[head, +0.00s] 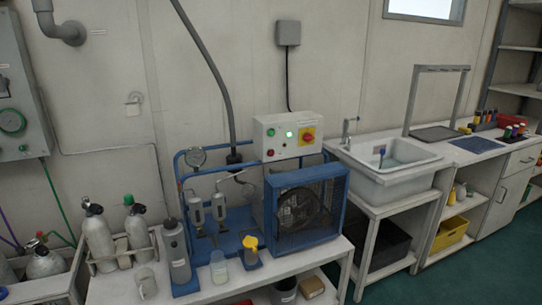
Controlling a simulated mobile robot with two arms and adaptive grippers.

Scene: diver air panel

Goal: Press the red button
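A white control box (288,137) is mounted on the blue-framed compressor, in the middle of the head view. A small red button (270,153) sits at the lower left of its front face. A green button (270,133) is above it. Neither of my grippers is in view, and nothing covers the red button.
The compressor's blue cage (306,208) stands below the box on a white bench (232,293). A beaker (219,268) and a yellow-topped container (250,250) are near its front edge. Gas cylinders (98,238) stand at left, a sink (391,155) at right.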

